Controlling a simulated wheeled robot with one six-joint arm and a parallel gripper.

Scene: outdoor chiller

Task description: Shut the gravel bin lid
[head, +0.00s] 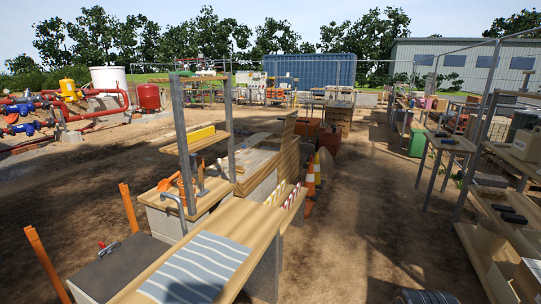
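No bin in the head view is clearly marked as the gravel bin. A wooden box (262,190) stands mid-picture, with light boards (252,162) over part of its top. A slatted wooden panel (289,146) rises at its right end; I cannot tell whether this is a lid standing open. No gravel can be made out, and the box's inside is largely hidden. A dark flat-topped unit (118,266) stands at the lower left, its top lying flat. My gripper is not in view.
A bench (262,216) with a striped cloth (196,268) fills the near middle. Traffic cones (310,182) stand right of the box. Shelves with goods (505,205) line the right edge. Bare ground (375,215) between cones and shelves is clear. Orange posts (46,262) rise lower left.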

